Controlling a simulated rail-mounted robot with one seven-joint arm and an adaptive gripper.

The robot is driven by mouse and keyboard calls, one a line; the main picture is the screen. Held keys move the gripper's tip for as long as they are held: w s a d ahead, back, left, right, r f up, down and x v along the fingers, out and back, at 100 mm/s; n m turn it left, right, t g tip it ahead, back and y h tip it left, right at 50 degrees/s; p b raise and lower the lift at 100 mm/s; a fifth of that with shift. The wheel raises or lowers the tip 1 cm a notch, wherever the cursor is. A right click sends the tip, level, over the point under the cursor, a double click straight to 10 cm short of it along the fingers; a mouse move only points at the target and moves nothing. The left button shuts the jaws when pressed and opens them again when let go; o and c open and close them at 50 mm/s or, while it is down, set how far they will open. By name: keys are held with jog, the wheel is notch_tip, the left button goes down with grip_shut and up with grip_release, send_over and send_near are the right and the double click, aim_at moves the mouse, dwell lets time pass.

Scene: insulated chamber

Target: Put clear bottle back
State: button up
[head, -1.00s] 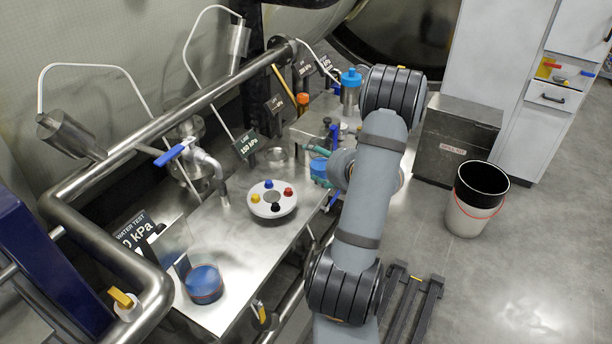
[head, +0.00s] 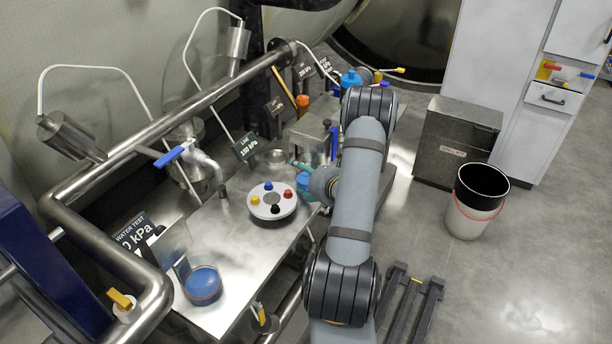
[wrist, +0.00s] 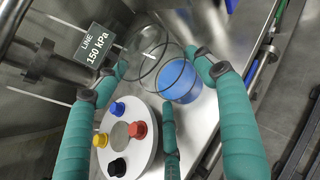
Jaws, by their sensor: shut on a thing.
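The clear bottle (wrist: 150,55), a see-through cylinder with blue in its lower part, is between the teal fingers of my gripper (wrist: 166,85) in the wrist view. My gripper is shut on it. In the head view my gripper (head: 302,169) is at the right edge of the steel bench, and the blue of the bottle (head: 306,180) shows just below the fingers, partly hidden by my arm. I cannot tell whether its base touches the bench. A second clear vessel with blue in it (head: 202,285) stands at the bench's near end.
A white round holder with coloured knobs (head: 272,201) is just left of my gripper. A blue-capped bottle (head: 350,82) stands farther back. Bare bench (head: 235,240) lies toward the near end.

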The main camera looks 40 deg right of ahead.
jog(key=shift+f, duration=0.2)
jog(key=o, duration=1.5)
jog(key=shift+r, duration=0.1)
jog(key=shift+c, duration=0.2)
jog(key=shift+r, duration=0.2)
jog(key=p+v, duration=0.2)
jog(key=v, duration=1)
